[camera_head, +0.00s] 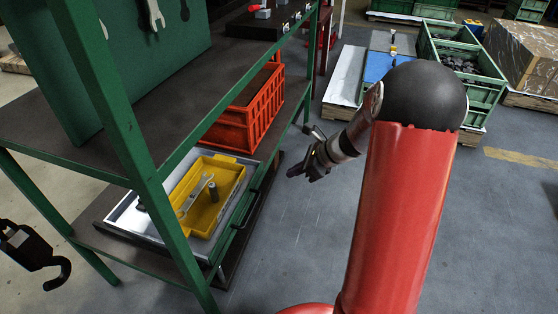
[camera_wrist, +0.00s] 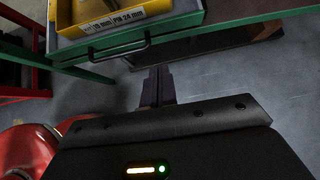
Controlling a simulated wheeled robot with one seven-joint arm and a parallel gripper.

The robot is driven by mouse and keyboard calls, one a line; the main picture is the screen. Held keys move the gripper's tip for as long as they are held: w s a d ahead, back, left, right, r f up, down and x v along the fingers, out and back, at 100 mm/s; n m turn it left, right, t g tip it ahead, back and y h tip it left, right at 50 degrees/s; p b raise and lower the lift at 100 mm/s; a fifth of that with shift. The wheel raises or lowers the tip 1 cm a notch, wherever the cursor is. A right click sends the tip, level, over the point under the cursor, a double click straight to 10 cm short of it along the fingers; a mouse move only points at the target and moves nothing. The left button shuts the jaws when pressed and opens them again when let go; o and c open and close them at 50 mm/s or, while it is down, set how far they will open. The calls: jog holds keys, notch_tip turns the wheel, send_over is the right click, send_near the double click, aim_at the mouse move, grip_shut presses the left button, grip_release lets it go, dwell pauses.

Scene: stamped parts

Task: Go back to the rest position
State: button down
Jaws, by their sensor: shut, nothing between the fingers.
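My gripper (camera_head: 309,172) is in free space to the right of the green shelf rack, above the grey floor. Its fingers are together and empty. In the wrist view my gripper (camera_wrist: 158,86) points towards the drawer front, with its fingertips below the drawer handle and apart from it. The yellow tray (camera_head: 222,198) sits in the grey drawer (camera_head: 128,217) on the lower shelf. A wrench-like part and a grey cylinder (camera_head: 213,191) lie or stand in the tray. In the wrist view the yellow tray (camera_wrist: 121,16) carries a label reading 19 mm and pin 24 mm.
The green rack (camera_head: 140,160) stands close on the left. An orange crate (camera_head: 250,115) sits on it behind the drawer. Green crates (camera_head: 480,85) and a wrapped box (camera_head: 525,50) stand on pallets at the back right. The floor (camera_head: 300,240) between is clear.

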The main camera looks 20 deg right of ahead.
jog(key=s+a+r+n+g+h, duration=0.25)
jog(key=s+a+r+n, duration=0.45)
jog(key=s+r+n, duration=0.55)
jog(key=s+r+n+t+h+p, duration=0.1)
jog(key=s+r+n+t+h, duration=0.2)
jog(key=s+n, duration=0.9)
notch_tip(320, 180, up, 2)
jog(key=shift+s+d+r+h, duration=0.15)
jog(key=shift+s+d+h, duration=0.25)
jog(key=shift+s+h, duration=0.5)
